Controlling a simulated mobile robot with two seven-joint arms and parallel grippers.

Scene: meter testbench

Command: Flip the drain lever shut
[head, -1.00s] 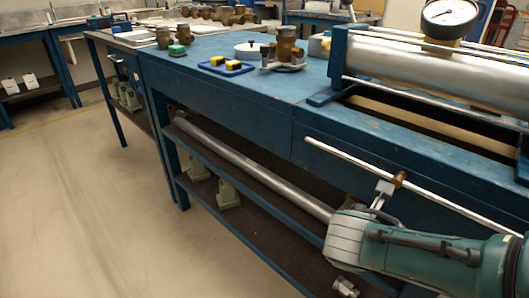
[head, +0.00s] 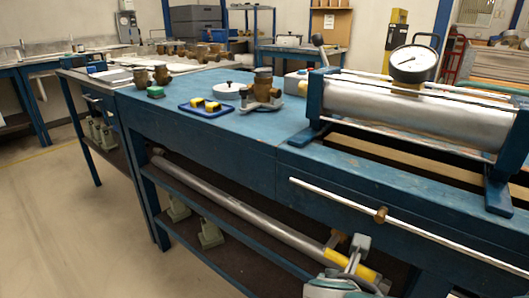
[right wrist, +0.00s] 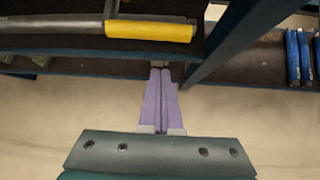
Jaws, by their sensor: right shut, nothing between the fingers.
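The drain lever (head: 337,257) is a bar with a yellow sleeve, low under the front of the blue bench, roughly in line with the grey pipe (head: 235,208). In the head view my right gripper (head: 358,243) crosses in front of it and hides its middle. In the right wrist view the yellow lever (right wrist: 150,31) lies across the upper part of the picture. My right gripper's fingers (right wrist: 160,66) are together and empty, their tips just below the lever's right end in that picture. Whether they touch it I cannot tell. My left gripper is out of view.
A white rail (head: 335,203) runs along the bench front above the lever. A dark bench leg (right wrist: 225,45) stands right of the fingers in the wrist view. A steel cylinder with a gauge (head: 412,63) sits on the bench top. The floor (head: 60,220) at left is clear.

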